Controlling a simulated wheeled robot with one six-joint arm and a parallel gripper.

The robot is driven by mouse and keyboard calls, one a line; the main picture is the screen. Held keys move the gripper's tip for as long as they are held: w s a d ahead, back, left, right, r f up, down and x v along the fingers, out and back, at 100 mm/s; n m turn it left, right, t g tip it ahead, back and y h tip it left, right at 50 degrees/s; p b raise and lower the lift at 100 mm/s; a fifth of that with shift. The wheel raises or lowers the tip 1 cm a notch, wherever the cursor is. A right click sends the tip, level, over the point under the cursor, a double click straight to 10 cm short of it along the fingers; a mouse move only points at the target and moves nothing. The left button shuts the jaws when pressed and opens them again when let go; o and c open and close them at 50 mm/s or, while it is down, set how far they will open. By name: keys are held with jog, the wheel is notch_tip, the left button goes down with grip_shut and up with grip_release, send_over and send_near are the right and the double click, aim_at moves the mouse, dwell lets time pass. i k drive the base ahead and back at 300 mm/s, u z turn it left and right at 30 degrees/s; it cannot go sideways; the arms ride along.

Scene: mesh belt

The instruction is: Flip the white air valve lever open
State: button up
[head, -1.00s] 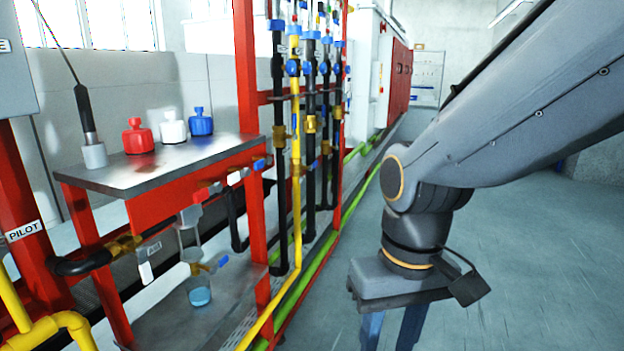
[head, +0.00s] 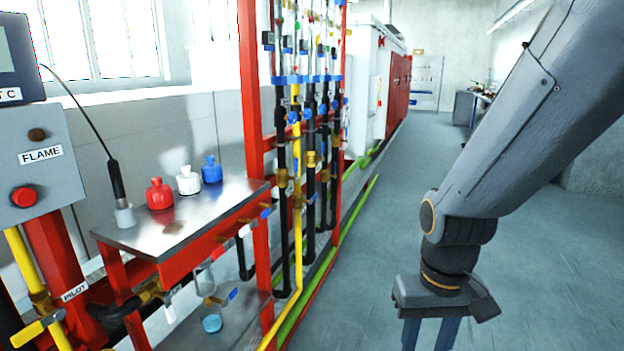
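A small white lever (head: 169,308) hangs below the red front of the metal bench, beside a brass valve (head: 150,292) on a dark pipe. It looks like the air valve lever, but its label is not readable now. My gripper (head: 428,338) is at the bottom, right of the bench and pipe rack, well apart from the lever. Its two blue fingers point down with a gap between them and nothing visible in it. The fingertips are cut off by the frame edge.
The steel bench top (head: 190,212) carries a red bottle (head: 159,194), a white bottle (head: 188,181) and a blue bottle (head: 211,169). A red pipe rack (head: 252,150) stands between bench and arm. A yellow lever (head: 38,329) is lower left. Open floor (head: 400,200) lies right.

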aim_at(169, 309)
jog(key=u, duration=1.5)
